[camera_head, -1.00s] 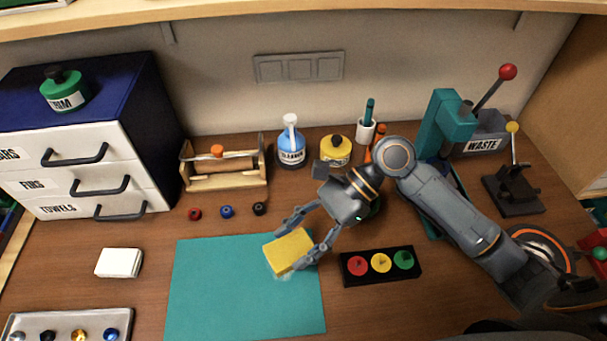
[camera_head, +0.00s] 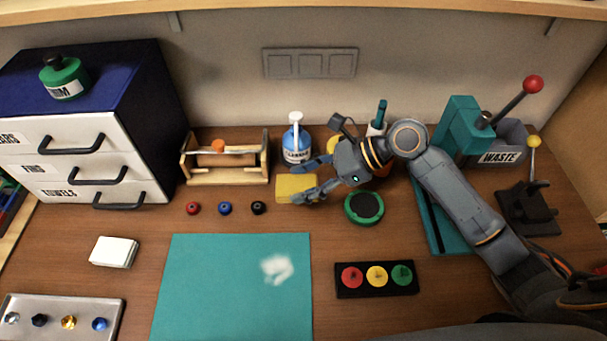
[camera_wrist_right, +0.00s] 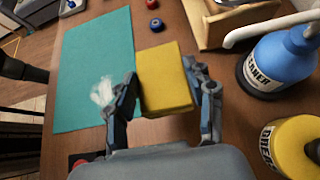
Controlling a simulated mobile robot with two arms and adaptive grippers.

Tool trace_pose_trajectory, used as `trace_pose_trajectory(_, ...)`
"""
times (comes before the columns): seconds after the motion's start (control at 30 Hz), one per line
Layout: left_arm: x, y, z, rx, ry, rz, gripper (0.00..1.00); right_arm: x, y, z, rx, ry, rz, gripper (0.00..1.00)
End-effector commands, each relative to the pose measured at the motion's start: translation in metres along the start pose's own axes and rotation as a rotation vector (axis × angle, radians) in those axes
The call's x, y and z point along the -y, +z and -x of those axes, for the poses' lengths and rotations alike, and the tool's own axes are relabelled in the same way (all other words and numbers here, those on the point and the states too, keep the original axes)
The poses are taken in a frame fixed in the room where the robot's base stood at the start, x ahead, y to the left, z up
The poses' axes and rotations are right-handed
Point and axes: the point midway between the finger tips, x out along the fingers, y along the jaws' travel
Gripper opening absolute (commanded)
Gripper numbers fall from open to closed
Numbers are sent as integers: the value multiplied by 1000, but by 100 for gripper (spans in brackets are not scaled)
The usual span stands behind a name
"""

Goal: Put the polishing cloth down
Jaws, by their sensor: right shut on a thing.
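The polishing cloth is a yellow folded block (camera_head: 296,188). It also shows in the right wrist view (camera_wrist_right: 164,76), between the two fingers. My right gripper (camera_head: 308,180) is shut on it, in front of the blue cleaner bottle (camera_head: 296,146). Whether the cloth touches the table is hard to tell. The teal mat (camera_head: 215,290) lies front left of the cloth and has a white smear (camera_head: 277,268) near its right side. My left gripper is not in view.
A round green-rimmed pad (camera_head: 364,208) lies right of the cloth. Red, blue and black small rings (camera_head: 225,208) lie to its left, below a wooden roller stand (camera_head: 225,178). A black button box (camera_head: 376,278) stands in front. A yellow bottle (camera_wrist_right: 292,146) is close by.

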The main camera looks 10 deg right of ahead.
Motion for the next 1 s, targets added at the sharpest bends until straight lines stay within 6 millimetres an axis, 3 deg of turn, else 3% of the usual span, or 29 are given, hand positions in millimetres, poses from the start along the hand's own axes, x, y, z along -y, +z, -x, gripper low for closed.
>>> trace_pose_trajectory(0.1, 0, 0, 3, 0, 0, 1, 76, 30, 2, 1, 2, -1, -1, 28)
trace_pose_trajectory(0.27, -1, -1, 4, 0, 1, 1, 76, 61, 2, 0, 2, 0, -1, 28)
trace_pose_trajectory(0.8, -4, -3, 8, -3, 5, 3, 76, 60, -53, -37, 1, 2, -2, 28)
trace_pose_trajectory(1.0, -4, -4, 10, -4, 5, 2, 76, 64, -58, -40, -1, 1, 3, 28)
